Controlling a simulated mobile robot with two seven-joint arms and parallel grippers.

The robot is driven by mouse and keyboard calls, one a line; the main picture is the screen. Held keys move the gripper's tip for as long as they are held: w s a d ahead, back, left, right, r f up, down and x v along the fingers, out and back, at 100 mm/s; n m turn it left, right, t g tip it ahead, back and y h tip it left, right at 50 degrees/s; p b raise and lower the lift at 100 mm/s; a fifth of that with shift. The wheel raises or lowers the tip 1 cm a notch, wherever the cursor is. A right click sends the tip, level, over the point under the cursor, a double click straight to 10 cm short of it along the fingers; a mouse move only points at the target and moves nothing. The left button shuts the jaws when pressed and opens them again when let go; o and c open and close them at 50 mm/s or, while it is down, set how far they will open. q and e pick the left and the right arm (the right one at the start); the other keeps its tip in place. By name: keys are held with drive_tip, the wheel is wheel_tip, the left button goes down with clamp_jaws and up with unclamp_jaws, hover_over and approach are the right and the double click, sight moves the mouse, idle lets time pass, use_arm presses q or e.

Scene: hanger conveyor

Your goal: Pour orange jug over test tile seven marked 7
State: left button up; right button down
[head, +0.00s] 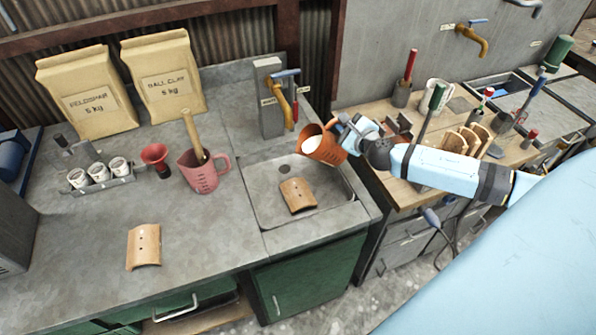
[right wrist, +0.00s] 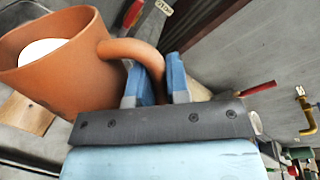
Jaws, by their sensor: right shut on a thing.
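The orange jug (head: 326,150) is held in the air above the sink, its mouth leaning left, with white liquid showing inside. In the right wrist view the jug (right wrist: 75,85) fills the upper left. My right gripper (head: 350,133) is shut on its handle; the blue fingers (right wrist: 157,82) sit on both sides of it. A curved tan tile (head: 298,195) lies in the sink, below and left of the jug. Another curved tile (head: 144,247) lies on the left counter. I cannot read a number on either. My left gripper is not in view.
The sink (head: 332,204) has a brass tap (head: 284,112) behind it. A pink jug (head: 203,174), a red funnel (head: 157,160) and a rack of white cups (head: 100,178) stand on the counter. Two paper sacks (head: 165,80) stand behind. Several tools crowd the wooden bench (head: 405,190).

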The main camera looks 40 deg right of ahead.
sight(333, 123)
drive_tip(key=shift+w+a+r+n+p, duration=0.1)
drive_tip(key=shift+a+r+n+p, duration=0.25)
drive_tip(key=shift+p, duration=0.35)
drive_tip(key=shift+d, duration=0.1)
idle(0.4)
drive_tip(key=shift+w+a+n+p, duration=0.1)
drive_tip(key=shift+a+n+p, duration=0.35)
drive_tip(key=shift+p, duration=0.75)
drive_tip(key=shift+w+a+n+g, duration=0.1)
drive_tip(key=shift+a+n+g, duration=0.2)
drive_tip(key=shift+n, duration=0.3)
drive_tip(key=shift+w+a+f+n+h, duration=0.1)
drive_tip(key=shift+a+n+h, duration=0.3)
drive_tip(key=shift+a+n, duration=0.1)
idle(0.7)
